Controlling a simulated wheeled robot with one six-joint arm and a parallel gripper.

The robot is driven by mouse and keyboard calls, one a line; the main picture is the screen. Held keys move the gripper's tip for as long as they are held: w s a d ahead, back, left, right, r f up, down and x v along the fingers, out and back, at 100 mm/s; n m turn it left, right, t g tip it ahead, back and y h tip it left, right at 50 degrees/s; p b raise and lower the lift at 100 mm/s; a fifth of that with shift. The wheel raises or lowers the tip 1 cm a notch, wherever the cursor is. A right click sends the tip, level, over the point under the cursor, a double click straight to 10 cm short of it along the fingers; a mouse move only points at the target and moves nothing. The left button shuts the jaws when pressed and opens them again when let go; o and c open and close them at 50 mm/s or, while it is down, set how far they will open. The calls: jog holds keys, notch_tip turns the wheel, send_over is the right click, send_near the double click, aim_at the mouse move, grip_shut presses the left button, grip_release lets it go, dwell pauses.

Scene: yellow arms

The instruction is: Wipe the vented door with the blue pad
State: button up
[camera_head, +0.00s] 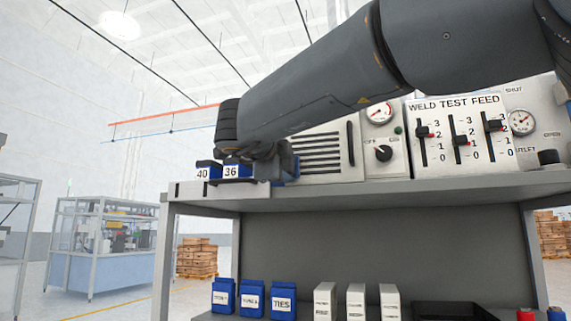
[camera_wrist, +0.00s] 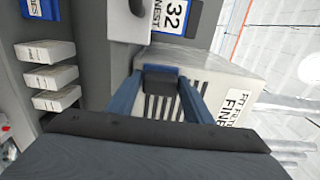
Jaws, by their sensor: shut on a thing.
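The vented door (camera_head: 318,152) is the pale upright panel with dark horizontal slots, standing on the top shelf in the head view. Its slots also show between my fingers in the wrist view (camera_wrist: 158,106). My gripper (camera_wrist: 161,80) is shut on a small dark block with a blue edge, which looks like the blue pad (camera_wrist: 160,69). In the head view my gripper (camera_head: 284,164) is at the door's left edge, partly hidden by my own wrist. The pad is mostly hidden there, and I cannot tell whether it touches the door.
Blue (camera_head: 252,299) and white boxes (camera_head: 356,302) fill part of the lower shelf.

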jog(key=shift+s+d, duration=0.25)
jog(key=shift+d, duration=0.4)
jog(key=shift+s+d, duration=0.25)
jog(key=shift+d, duration=0.35)
jog(key=shift+s+d, duration=0.25)
jog(key=shift+d, duration=0.4)
jog(key=shift+w, duration=0.1)
jog(key=shift+w+a+p, duration=0.25)
jog(key=shift+a+p, duration=0.05)
jog(key=shift+a, duration=0.35)
jog(key=shift+w+a+p, duration=0.25)
jog(key=shift+a+p, duration=0.1)
jog(key=shift+a, duration=0.25)
jog(key=shift+w+a+p, duration=0.25)
jog(key=shift+a+p, duration=0.05)
jog(key=shift+a, duration=0.35)
jog(key=shift+s, duration=0.1)
